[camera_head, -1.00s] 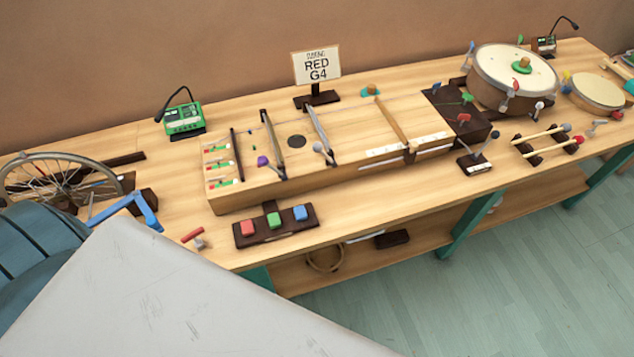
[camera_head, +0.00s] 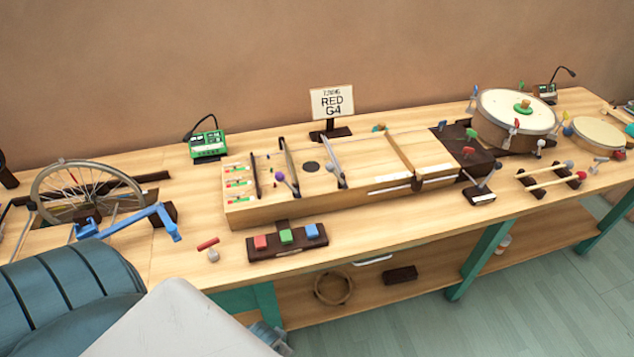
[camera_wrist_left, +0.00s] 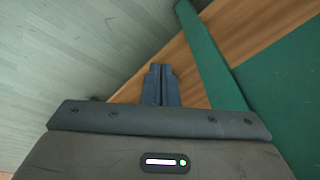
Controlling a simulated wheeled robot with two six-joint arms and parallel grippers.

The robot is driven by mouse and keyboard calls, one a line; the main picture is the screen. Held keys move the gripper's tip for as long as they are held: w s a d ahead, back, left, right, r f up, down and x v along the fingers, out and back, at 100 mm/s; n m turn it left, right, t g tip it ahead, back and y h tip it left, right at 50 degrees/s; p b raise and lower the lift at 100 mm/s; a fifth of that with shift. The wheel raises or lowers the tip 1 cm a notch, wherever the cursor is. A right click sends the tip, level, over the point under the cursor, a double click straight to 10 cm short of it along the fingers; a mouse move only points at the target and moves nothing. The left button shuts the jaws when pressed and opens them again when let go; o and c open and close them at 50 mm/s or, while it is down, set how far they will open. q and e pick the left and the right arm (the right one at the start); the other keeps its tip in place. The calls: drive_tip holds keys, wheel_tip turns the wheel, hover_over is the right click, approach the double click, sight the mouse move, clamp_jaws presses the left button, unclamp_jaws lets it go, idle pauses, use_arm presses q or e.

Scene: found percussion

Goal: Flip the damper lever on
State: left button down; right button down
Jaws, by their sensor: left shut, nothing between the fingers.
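A small lever (camera_head: 488,178) with a grey knob stands on a dark, labelled base (camera_head: 479,195) at the bench front, right of the long wooden string box (camera_head: 375,180). It may be the damper lever, but the label is unreadable. Its rod leans to the right. Another lever (camera_head: 330,170) with a grey knob and one with a purple knob (camera_head: 280,176) stand on the string box. My left gripper (camera_wrist_left: 161,70) is shut and empty in the left wrist view, over the floor and a wooden surface beside a green leg. My right gripper is not in view.
A three-button block (camera_head: 288,250) and a red-and-grey piece (camera_head: 210,246) lie near the bench front. A blue crank (camera_head: 150,215) and spoked wheel (camera_head: 85,192) are left. A drum (camera_head: 515,125) stands right. A ribbed blue-green object (camera_head: 70,290) blocks the lower left.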

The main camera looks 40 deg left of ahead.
use_arm(q)
drive_tip(key=w+d+r+n+t+h+b, duration=0.15)
drive_tip(key=w+r+n+t, duration=0.35)
drive_tip(key=r, duration=0.6)
drive_tip(key=w+r+n+t+h, duration=0.1)
drive_tip(key=w+r+t+h, duration=0.15)
drive_tip(key=w+r, duration=0.7)
drive_tip(key=w+a+r+n+t+y, duration=0.1)
drive_tip(key=w+a+r+n+t, duration=0.2)
drive_tip(key=a+r+n+t, duration=0.8)
drive_tip(key=a+r+n, duration=0.1)
drive_tip(key=a+n, duration=0.1)
drive_tip(key=shift+w+r+n, duration=0.25)
drive_tip(key=shift+w+n, duration=0.05)
drive_tip(key=shift+n, duration=0.1)
drive_tip(key=d+p+x, duration=0.1)
drive_tip(key=d+x, duration=0.1)
drive_tip(key=x, duration=1.1)
drive_tip(key=shift+s+d+r, duration=0.15)
drive_tip(key=shift+s+d, duration=0.05)
drive_tip(key=shift+d, duration=0.1)
